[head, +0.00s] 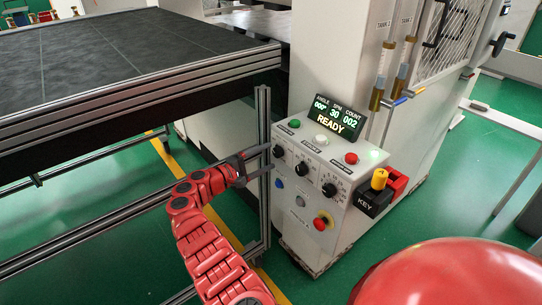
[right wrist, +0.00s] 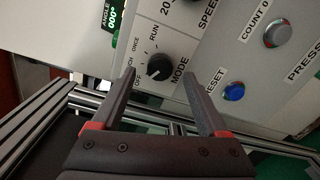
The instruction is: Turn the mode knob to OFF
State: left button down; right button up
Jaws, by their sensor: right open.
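The mode knob (right wrist: 160,67) is a black round knob on the white control panel, marked MODE with RUN, ONCE, INCH and OFF around it. Its white mark slants to the lower left, towards the OFF and INCH side; I cannot tell exactly which it meets. In the head view the mode knob (head: 278,151) is the leftmost black knob. My right gripper (head: 269,158) is open and empty in front of it. In the right wrist view the fingertips of my right gripper (right wrist: 158,76) stand either side of the knob's lower part, with no clear contact. My left gripper is out of view.
Two more black knobs (head: 329,189), a blue reset button (right wrist: 234,91), a grey count button (right wrist: 277,33) and a red stop button (head: 322,221) share the panel. The display (head: 335,122) reads READY.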

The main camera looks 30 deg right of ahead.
jog(key=a+b, duration=0.2)
jog(key=a, duration=1.2)
jog(key=shift+s+a+r, duration=0.2)
jog(key=shift+s+a, duration=0.15)
jog(key=shift+s, duration=0.1)
